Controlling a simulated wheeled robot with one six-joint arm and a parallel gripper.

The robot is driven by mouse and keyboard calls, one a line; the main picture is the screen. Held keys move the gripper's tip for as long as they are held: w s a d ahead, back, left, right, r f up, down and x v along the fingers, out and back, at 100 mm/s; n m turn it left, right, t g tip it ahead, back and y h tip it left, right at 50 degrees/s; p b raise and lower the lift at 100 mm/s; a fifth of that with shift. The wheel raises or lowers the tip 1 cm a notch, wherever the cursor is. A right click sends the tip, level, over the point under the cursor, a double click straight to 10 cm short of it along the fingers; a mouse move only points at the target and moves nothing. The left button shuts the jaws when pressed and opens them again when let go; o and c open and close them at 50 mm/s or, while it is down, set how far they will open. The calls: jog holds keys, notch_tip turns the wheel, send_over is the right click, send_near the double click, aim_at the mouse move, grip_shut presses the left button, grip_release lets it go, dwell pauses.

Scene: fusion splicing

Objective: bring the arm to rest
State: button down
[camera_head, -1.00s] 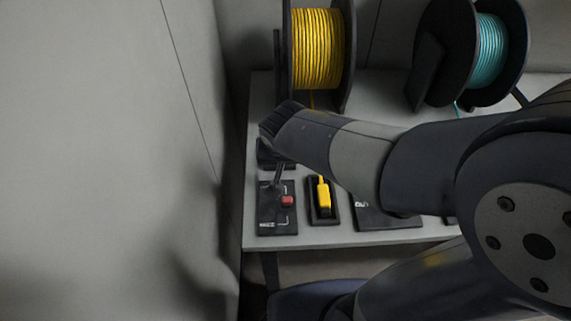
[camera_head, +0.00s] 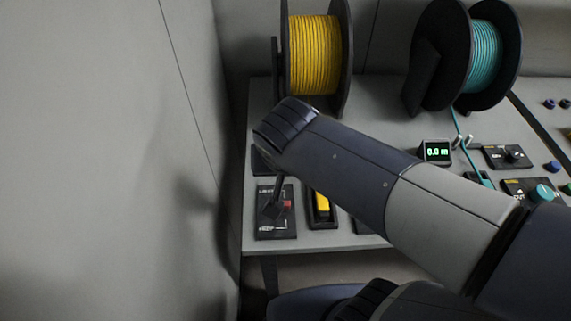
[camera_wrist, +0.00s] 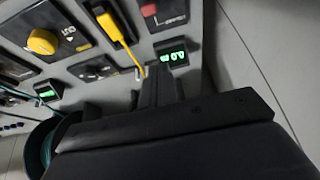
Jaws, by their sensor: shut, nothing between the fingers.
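My gripper (camera_head: 274,203) is at the left end of the grey bench, over the black panel with the red button (camera_head: 287,204). In the wrist view my gripper (camera_wrist: 158,72) is shut, with nothing seen between its fingers. There its tips point toward the panels, near a green-lit display (camera_wrist: 174,57) and a yellow connector (camera_wrist: 112,22). My forearm covers part of the bench in the head view. Whether the fingers touch the panel cannot be told.
A yellow spool (camera_head: 315,55) and a teal spool (camera_head: 484,55) stand at the back of the bench (camera_head: 385,115). A display (camera_head: 436,151) reads 0.0 m. A teal knob (camera_head: 543,193) is at the right. A grey wall (camera_head: 110,160) rises close on the left.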

jog(key=shift+w+f, duration=0.1)
jog(key=w+f+g+p, duration=0.1)
jog(key=w+f, duration=0.1)
jog(key=f, duration=0.1)
jog(key=w+f+g+p, duration=0.1)
jog(key=w+f+p, duration=0.1)
jog(key=f, duration=0.1)
jog(key=w+f+g+p, duration=0.1)
jog(key=w+f, duration=0.2)
jog(key=f, duration=0.1)
jog(key=shift+d+f+g, duration=0.1)
jog(key=shift+d+g, duration=0.05)
jog(key=shift+g, duration=0.15)
jog(key=shift+w+f+g+p, duration=0.45)
jog(key=shift+f+g+p, duration=0.25)
jog(key=shift+p, duration=0.5)
jog(key=shift+w+f+g+p, duration=0.15)
jog(key=shift+f+g+p, duration=0.2)
jog(key=shift+g+p, duration=0.05)
